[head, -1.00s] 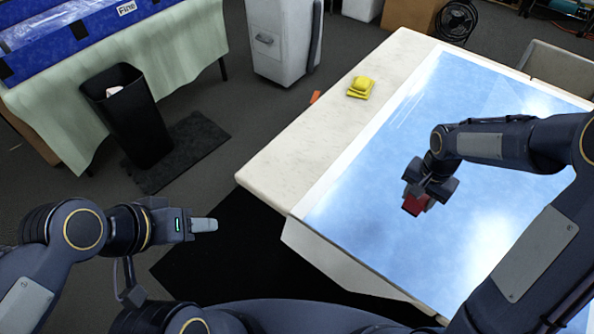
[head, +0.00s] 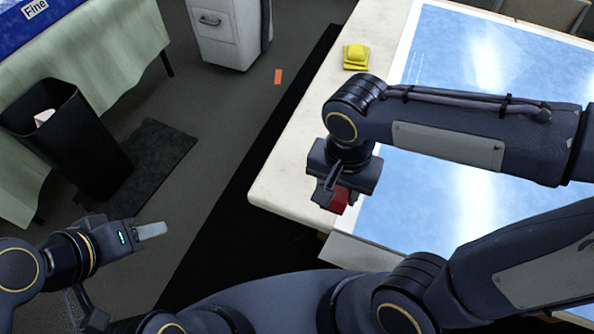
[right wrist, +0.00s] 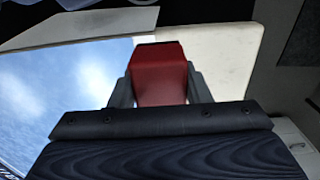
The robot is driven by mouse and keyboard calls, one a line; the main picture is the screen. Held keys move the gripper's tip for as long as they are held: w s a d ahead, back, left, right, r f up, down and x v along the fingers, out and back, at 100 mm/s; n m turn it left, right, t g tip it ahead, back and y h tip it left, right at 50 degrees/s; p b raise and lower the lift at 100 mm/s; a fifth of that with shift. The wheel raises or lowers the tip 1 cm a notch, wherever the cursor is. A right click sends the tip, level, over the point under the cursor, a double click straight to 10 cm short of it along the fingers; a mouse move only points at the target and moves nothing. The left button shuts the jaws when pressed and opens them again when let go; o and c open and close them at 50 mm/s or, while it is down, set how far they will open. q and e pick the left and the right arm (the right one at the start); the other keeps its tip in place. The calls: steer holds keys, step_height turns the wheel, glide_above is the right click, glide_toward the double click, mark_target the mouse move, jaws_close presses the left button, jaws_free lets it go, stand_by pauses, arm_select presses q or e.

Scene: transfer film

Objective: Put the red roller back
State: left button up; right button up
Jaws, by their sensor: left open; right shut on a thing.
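The red roller (head: 339,199) is held in my right gripper (head: 338,196), above the near left corner of the table. In the right wrist view the red roller (right wrist: 159,72) sits between the two fingers of my right gripper (right wrist: 160,85); its far end points away from the wrist. The gripper hides part of it in the head view. My left gripper (head: 150,231) is low at the left, over the floor, open and empty, away from the table.
The white table (head: 290,175) carries a blue glossy film sheet (head: 405,205) and a yellow object (head: 356,57) near its left edge. A black bin (head: 65,135) stands at the left by a cloth-draped table (head: 110,60). A grey cabinet (head: 225,30) stands behind. An orange piece (head: 278,76) lies on the floor.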

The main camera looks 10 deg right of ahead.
steer(key=w+f, duration=0.3)
steer(key=w, duration=0.1)
steer(key=w+a+f, duration=0.1)
steer(key=w+f, duration=0.1)
steer(key=w, duration=0.2)
steer(key=w+a+f, duration=0.1)
steer(key=w+f, duration=0.2)
steer(key=w, duration=0.1)
steer(key=shift+f, duration=0.35)
steer(key=shift+w+f, duration=0.35)
steer(key=shift+f, duration=0.1)
steer(key=shift+w+f+b, duration=0.1)
steer(key=shift+f+b, duration=0.3)
steer(key=shift+f, duration=1.15)
steer(key=shift+f, duration=0.15)
steer(key=o, duration=1)
steer(key=shift+c, duration=0.2)
